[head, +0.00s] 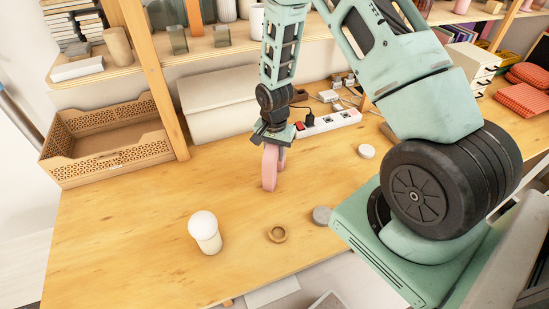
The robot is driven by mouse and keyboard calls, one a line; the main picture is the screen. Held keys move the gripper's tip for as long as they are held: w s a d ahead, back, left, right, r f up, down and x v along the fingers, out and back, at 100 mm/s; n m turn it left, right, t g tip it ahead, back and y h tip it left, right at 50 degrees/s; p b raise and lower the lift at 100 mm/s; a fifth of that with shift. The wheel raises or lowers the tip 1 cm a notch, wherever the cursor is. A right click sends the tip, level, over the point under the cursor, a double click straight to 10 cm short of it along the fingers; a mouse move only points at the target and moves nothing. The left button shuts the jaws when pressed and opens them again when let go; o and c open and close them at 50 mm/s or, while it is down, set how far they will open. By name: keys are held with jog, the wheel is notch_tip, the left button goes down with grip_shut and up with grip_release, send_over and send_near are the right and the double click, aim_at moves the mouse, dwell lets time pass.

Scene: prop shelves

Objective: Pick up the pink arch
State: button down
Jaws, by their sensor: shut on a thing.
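The pink arch (270,168) is in the head view, near the middle of the wooden table. It hangs from my gripper (271,145), which points down and is shut on its upper part. The fingertips are small in this view and partly hidden by the gripper body and the arch. The arch is upright, seen nearly edge-on. I cannot tell whether its lower end touches the table.
Behind are a power strip (328,123), a beige box (215,105) and a perforated tray (110,155). The table's front left is clear.

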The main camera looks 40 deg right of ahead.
jog(key=shift+r, duration=0.1)
notch_tip(320, 180, up, 8)
jog(key=b, duration=0.2)
jog(key=shift+r+b, duration=0.25)
jog(key=shift+b, duration=0.05)
notch_tip(320, 180, down, 6)
jog(key=shift+f+b, duration=0.25)
jog(key=shift+b, duration=0.8)
jog(key=shift+f, duration=0.2)
jog(key=m+b, duration=0.1)
jog(key=m, duration=0.6)
jog(key=m+p, duration=0.1)
jog(key=shift+r+m, duration=0.2)
jog(key=shift+m, duration=0.2)
jog(key=shift+f+m, duration=0.35)
jog(key=shift+m, duration=0.05)
jog(key=shift+f+b, duration=0.55)
jog(key=shift+f, duration=0.2)
